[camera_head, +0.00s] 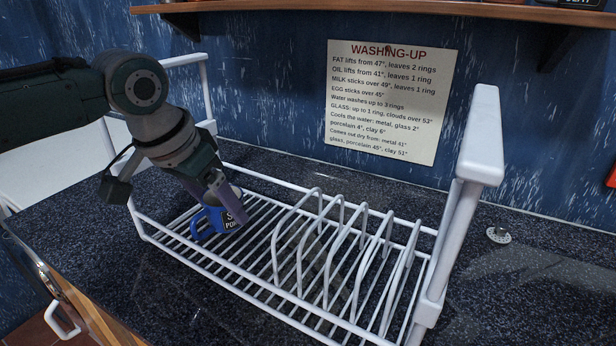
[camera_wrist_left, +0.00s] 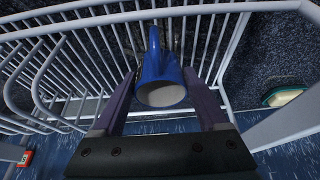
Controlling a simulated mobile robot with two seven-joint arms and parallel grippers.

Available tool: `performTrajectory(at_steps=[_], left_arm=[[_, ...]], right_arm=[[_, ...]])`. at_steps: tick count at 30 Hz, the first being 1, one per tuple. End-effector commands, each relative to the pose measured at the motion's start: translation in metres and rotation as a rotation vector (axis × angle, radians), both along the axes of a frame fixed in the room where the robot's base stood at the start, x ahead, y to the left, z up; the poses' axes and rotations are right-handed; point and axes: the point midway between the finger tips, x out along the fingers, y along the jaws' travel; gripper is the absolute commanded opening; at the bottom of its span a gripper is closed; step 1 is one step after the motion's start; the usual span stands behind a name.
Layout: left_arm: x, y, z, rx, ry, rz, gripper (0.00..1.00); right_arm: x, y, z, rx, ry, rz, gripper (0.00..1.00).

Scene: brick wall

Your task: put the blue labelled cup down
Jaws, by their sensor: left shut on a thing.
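The blue cup (camera_head: 212,222) has a dark label with white letters, partly covered by a finger. It is at the left part of the white wire dish rack (camera_head: 290,300), low over the slats or on them; I cannot tell if it touches. My left gripper (camera_head: 222,207) reaches down from the left and is shut on the cup. In the left wrist view the cup (camera_wrist_left: 156,68) sits between the two fingers of the gripper (camera_wrist_left: 160,82), its pale inside facing the camera and its handle pointing away. My right gripper is not in view.
Upright plate loops (camera_head: 335,245) fill the middle and right of the rack. A tall white post (camera_head: 470,150) stands at its right end. A washing-up sign (camera_head: 385,100) hangs behind. The dark counter (camera_head: 550,290) is clear at right, apart from a small metal disc (camera_head: 498,235).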

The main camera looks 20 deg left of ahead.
Motion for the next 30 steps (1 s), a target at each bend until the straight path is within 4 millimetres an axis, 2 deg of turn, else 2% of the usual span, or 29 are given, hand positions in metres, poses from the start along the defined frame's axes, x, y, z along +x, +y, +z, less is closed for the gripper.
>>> performTrajectory(at_steps=[1,4,17,18,24,30], left_arm=[[0.0,-0.001,-0.011,-0.001,0.002,0.0,0.12],[0.0,0.0,-0.02,0.0,0.001,0.0,0.12],[0.0,-0.001,-0.026,-0.001,-0.001,0.0,0.12],[0.0,0.0,-0.025,-0.001,0.0,0.0,0.8],[0.0,0.0,-0.025,-0.001,0.0,0.0,1.0],[0.0,0.0,-0.024,0.0,0.0,0.0,1.0]], right_arm=[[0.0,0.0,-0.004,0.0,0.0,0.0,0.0],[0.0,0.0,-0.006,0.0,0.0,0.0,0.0],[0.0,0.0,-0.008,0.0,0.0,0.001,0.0],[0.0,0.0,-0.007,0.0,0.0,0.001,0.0],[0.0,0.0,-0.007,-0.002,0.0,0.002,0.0],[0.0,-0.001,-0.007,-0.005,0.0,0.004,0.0]])
